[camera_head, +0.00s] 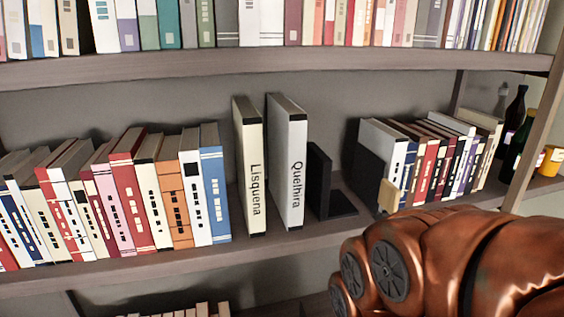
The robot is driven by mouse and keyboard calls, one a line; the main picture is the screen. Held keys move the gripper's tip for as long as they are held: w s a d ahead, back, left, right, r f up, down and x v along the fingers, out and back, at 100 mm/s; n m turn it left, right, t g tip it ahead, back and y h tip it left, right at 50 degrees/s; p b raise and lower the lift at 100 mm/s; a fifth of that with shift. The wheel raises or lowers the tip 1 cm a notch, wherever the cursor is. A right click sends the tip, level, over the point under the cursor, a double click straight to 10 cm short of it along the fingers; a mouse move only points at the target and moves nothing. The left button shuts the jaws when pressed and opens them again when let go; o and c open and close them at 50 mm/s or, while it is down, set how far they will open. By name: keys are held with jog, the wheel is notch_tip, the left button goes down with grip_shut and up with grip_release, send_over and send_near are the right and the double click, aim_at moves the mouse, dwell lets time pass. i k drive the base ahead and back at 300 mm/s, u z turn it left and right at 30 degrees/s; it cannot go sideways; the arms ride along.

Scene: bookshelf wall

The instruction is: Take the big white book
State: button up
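A big white book (292,150) with "Quelhira" printed down its spine stands upright on the middle shelf. A slightly thinner cream book (250,150) with "Lisquena" on its spine stands just left of it, with a narrow gap between their spines. A black bookend (318,180) stands close to the right of the white book. A copper-coloured part of my arm fills the lower right of the view, in front of the shelf.
A row of books (130,195) leans to the left on the same shelf (150,268). On the right, a second dark bookend (366,178) stands before more books (440,160). Dark bottles (515,140) stand at the far right. Full book rows line the shelf above (260,62).

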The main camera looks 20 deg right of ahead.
aim_at(287, 122)
jog(key=u, duration=3.05)
jog(key=k, duration=1.45)
jog(key=z, duration=0.1)
